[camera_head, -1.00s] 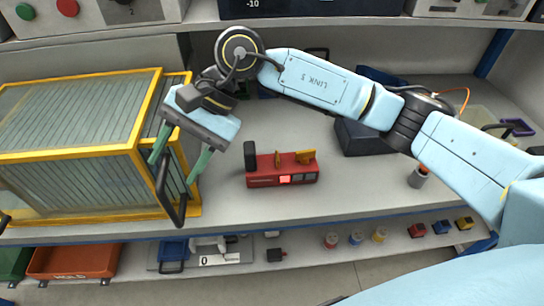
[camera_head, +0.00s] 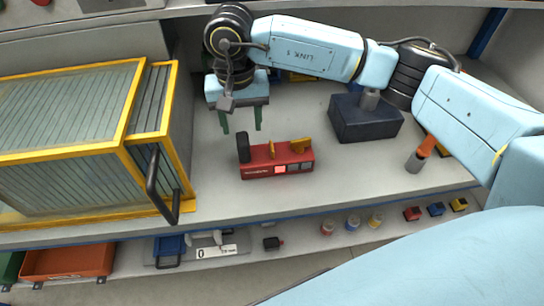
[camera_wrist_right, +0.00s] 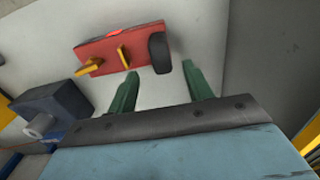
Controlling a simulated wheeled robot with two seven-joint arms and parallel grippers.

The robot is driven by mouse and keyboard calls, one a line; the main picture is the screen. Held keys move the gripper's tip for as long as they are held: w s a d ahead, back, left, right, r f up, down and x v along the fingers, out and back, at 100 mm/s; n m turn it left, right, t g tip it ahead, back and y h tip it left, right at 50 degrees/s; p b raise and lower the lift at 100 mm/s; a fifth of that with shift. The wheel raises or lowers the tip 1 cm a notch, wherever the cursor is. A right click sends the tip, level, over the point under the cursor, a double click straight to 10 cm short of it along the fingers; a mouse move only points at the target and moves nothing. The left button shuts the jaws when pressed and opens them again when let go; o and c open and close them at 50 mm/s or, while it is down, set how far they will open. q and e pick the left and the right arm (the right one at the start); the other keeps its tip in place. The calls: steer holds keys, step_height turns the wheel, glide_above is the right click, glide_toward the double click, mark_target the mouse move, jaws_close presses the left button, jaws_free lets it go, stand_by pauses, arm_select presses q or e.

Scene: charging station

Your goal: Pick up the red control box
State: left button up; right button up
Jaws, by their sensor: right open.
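My right gripper (camera_head: 241,128) is open and empty, pointing down behind and above the left end of the box. In the right wrist view the red control box (camera_wrist_right: 120,48) lies beyond the green fingertips (camera_wrist_right: 160,78), its black knob nearest the gap between them. The fingers look apart from the box. My left gripper is not in view.
A yellow-framed cage (camera_head: 125,140) with a dark handle (camera_head: 160,186) stands left of the box. A dark blue block (camera_head: 365,122) and a grey-and-orange tool (camera_head: 419,158) are to the right. The shelf's front edge lies below the box, with bins and small items underneath.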

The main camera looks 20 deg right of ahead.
mark_target(242, 138)
steer(key=f, duration=0.5)
steer(key=shift+s+a+f, duration=0.1)
steer(key=shift+s+a, duration=0.1)
jaws_close()
